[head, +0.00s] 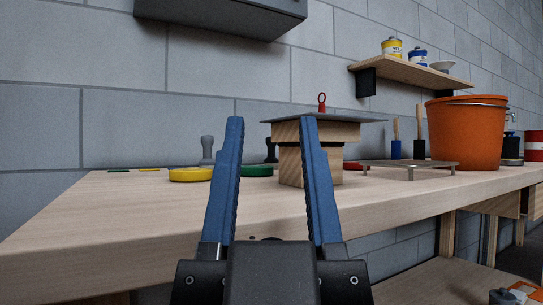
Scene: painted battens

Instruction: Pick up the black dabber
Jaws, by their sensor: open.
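The black dabber (271,148) stands on the workbench, seen between my two fingers. Its right side is hidden behind the wooden block stand, and only a narrow dark upright part with a knob shows. My gripper (273,120) is open and empty, with its blue fingers pointing up and forward over the bench. The dabber is beyond the fingers, with clear distance from them. A grey dabber (207,150) stands to the left, just outside the left finger.
A yellow dish (190,174) and a green dish (258,171) lie near the dabbers. The block stand (292,165), with a grey plate and red ring, stands right of the black dabber. A low rack (410,164) and an orange bucket (465,135) are farther right. The bench's left front is clear.

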